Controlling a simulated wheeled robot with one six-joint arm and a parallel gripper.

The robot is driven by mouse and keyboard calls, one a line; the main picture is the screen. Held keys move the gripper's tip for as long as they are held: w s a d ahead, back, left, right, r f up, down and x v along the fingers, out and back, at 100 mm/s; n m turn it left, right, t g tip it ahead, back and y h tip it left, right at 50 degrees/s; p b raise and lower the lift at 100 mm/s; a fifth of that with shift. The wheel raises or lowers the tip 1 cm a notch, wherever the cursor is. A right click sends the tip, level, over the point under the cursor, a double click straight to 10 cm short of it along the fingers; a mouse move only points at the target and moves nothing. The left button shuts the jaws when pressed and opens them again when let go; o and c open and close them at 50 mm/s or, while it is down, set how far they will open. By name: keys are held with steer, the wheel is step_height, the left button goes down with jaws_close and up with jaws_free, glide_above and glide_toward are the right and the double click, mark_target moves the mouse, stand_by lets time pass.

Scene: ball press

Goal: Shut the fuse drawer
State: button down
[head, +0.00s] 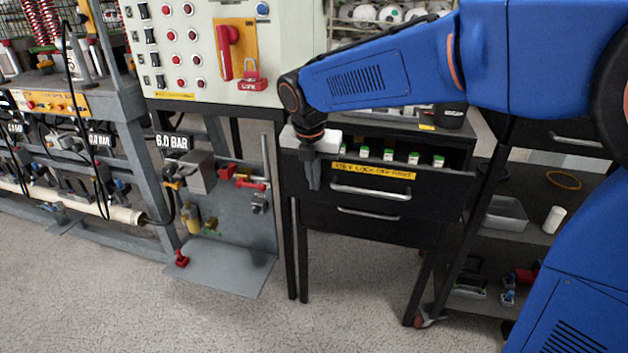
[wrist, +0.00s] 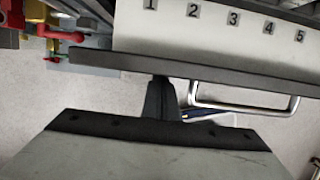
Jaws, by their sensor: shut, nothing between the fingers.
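The fuse drawer (head: 445,190) is the upper drawer of a black cabinet, and it stands pulled out. Several green-and-white fuses (head: 388,154) stand inside it. Its front has a yellow label and a silver handle (head: 371,192). In the wrist view, its dark front edge (wrist: 230,82) crosses the picture, with the handle (wrist: 245,103) below and numbers 1 to 5 behind it. My gripper (head: 314,184) points down at the left end of the drawer front, left of the handle. Its fingers (wrist: 161,98) are shut and empty, close against the front; contact is unclear.
A second, shut drawer with a handle (head: 368,212) lies below. A control panel (head: 200,50) with a red switch and padlock stands at the left. An open shelf (head: 510,225) with small items is at the right. The floor in front is clear.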

steer(key=w+d, duration=0.1)
steer(key=w, duration=0.3)
steer(key=w+d, duration=0.1)
steer(key=w, duration=0.3)
steer(key=w+d, duration=0.1)
steer(key=w, duration=0.3)
steer(key=shift+d, duration=0.4)
steer(key=shift+w+d+r, duration=0.1)
steer(key=shift+w+d, duration=0.05)
steer(key=shift+w, duration=0.25)
